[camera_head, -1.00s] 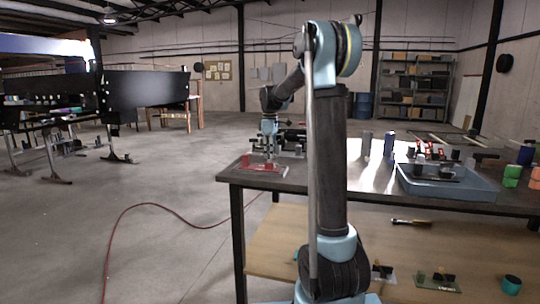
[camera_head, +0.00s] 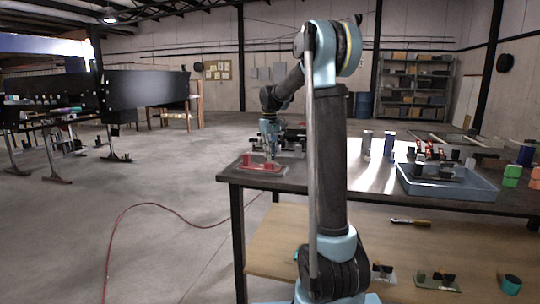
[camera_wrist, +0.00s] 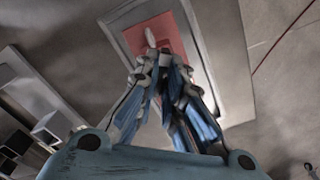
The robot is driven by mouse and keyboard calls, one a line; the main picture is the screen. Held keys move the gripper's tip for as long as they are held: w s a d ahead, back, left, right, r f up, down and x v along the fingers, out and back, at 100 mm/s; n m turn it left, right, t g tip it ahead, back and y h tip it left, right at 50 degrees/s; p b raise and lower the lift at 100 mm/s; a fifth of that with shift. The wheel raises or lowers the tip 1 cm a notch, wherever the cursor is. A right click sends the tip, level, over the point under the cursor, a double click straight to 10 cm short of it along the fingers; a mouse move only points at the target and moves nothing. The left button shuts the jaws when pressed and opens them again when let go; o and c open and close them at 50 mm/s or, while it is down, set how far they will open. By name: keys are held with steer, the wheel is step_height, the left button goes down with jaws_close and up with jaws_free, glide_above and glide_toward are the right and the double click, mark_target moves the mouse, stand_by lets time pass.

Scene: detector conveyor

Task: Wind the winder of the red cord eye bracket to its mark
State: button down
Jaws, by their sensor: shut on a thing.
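The red cord eye bracket (camera_head: 258,168) is a red plate with a small upright red block on its left, near the table's left end in the head view. Its red face (camera_wrist: 172,32) also shows in the wrist view, on a pale base plate. My gripper (camera_head: 271,158) points down at the bracket. In the wrist view my gripper (camera_wrist: 164,62) has its fingers close together over the red face. A small pale rod-like part (camera_wrist: 150,37) sticks out just beyond the fingertips. The fingers hide what they grip, probably the winder. I cannot make out the mark.
The dark table (camera_head: 345,186) carries a blue tray (camera_head: 448,187) to the right, with dark parts in it. Several cylinders stand behind the tray. A dark fixture (camera_head: 293,142) stands close behind my gripper. The floor left of the table is open, with a red hose (camera_head: 150,206) on it.

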steer(key=m, duration=0.5)
steer(key=shift+m, duration=0.4)
stand_by(0.4)
steer(key=c, duration=1.7)
jaws_free()
step_height(320, 180, up, 12)
